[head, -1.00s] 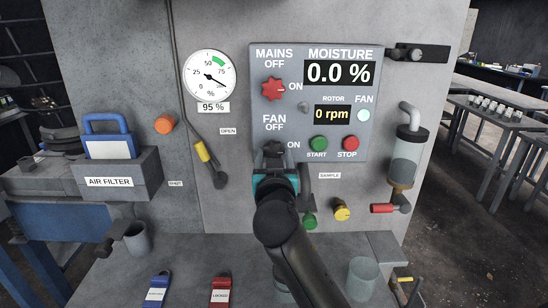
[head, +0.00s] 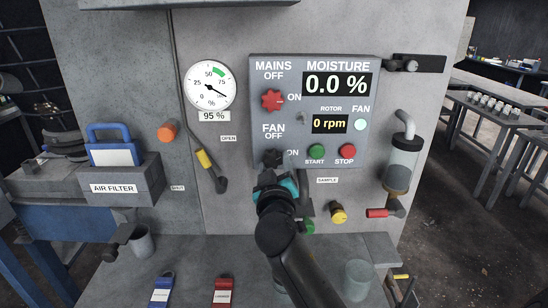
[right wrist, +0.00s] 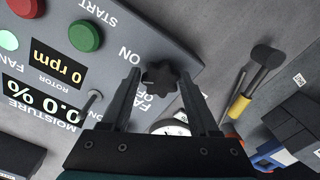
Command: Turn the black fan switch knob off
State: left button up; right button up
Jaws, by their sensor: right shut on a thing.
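The black fan switch knob (head: 272,157) is on the grey control panel, below the FAN OFF label and left of the ON label. My right gripper (head: 274,170) reaches up to it from below and hides part of it. In the right wrist view the lobed knob (right wrist: 166,80) sits between the two fingertips of the right gripper (right wrist: 161,86), which is shut on it. The fan lamp (head: 361,125) is pale, and the rotor display (head: 330,124) reads 0 rpm. My left gripper is not in view.
The red mains knob (head: 272,100) is above the fan knob. Green START (head: 318,151) and red STOP (head: 346,151) buttons are to its right. A yellow-banded lever (head: 206,163) hangs at left. A yellow knob (head: 338,212) is below right.

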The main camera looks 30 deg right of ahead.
jog(key=n+p, duration=0.1)
jog(key=n, duration=0.1)
jog(key=n+p, duration=0.1)
jog(key=n, duration=0.1)
jog(key=n+p, duration=0.2)
jog(key=shift+r+n, duration=0.25)
jog(key=shift+n, duration=0.05)
jog(key=n+p, duration=0.2)
jog(key=n, duration=0.1)
jog(key=shift+n, duration=0.4)
jog(key=shift+n+p, duration=0.6)
jog(key=shift+n, duration=0.2)
jog(key=o, duration=1.3)
jog(key=shift+o, duration=0.2)
jog(key=b+v, duration=0.3)
jog(key=v, duration=1.2)
jog(key=shift+s, duration=0.2)
